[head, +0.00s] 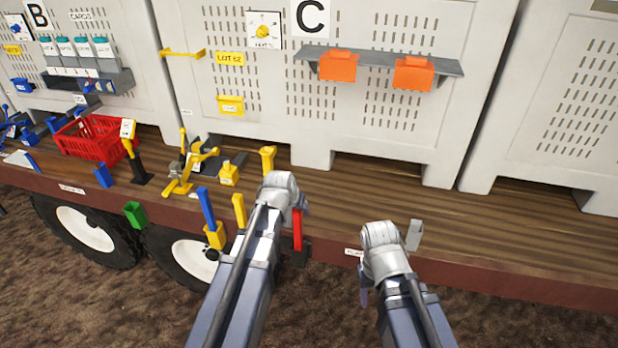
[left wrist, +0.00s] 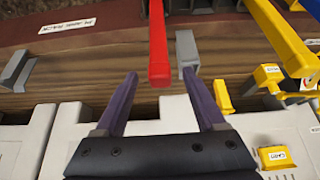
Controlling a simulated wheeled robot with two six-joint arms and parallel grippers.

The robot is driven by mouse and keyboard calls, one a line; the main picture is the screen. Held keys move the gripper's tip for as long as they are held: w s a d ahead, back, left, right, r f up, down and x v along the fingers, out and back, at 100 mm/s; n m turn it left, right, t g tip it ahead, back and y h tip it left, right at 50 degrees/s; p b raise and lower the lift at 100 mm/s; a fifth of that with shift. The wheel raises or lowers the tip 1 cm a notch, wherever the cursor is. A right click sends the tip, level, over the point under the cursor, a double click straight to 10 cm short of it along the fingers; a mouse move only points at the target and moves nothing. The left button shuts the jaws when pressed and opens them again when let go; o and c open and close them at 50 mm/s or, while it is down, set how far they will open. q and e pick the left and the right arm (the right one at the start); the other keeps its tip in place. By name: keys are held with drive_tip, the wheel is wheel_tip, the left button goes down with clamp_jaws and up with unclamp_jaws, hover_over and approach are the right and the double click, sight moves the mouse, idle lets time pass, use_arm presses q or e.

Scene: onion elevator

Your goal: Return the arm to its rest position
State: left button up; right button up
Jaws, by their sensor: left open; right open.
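My left arm reaches over the front edge of the wooden bed in the head view. Its left gripper (left wrist: 161,73) is open in the left wrist view, with two purple fingers apart and nothing held. A red upright bar (head: 297,229) stands right beside it in the head view; in the left wrist view the bar (left wrist: 158,40) ends just beyond the fingertips. My right gripper (head: 364,284) is at the bed's front edge, mostly hidden by its own wrist; one purple finger shows and nothing is seen in it.
A grey holder (head: 414,235) stands right of my right wrist. Yellow posts (head: 239,211) and a blue bar (head: 206,207) stand left of my left arm. A red basket (head: 92,137) is farther left. Pale crates with a grey shelf (head: 378,60) stand behind. The bed at right is clear.

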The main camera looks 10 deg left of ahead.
use_arm(q)
drive_tip(key=s+d+f+g, duration=0.25)
drive_tip(key=s+g, duration=0.25)
drive_tip(key=s, duration=1.1)
drive_tip(key=s+d+f+m+b, duration=0.1)
drive_tip(key=s+d+f+b, duration=0.2)
drive_tip(key=d+f+b, duration=0.2)
drive_tip(key=s+d+f+m+g+y+b, duration=0.1)
drive_tip(key=s+d+f+m+b, duration=0.1)
drive_tip(key=d+f+b, duration=0.4)
wheel_tip(320, 180, down, 5)
drive_tip(key=s+b, duration=0.1)
drive_tip(key=b, duration=0.3)
drive_tip(key=shift+s+b, duration=0.15)
drive_tip(key=shift+b, duration=0.25)
drive_tip(key=shift+a, duration=0.1)
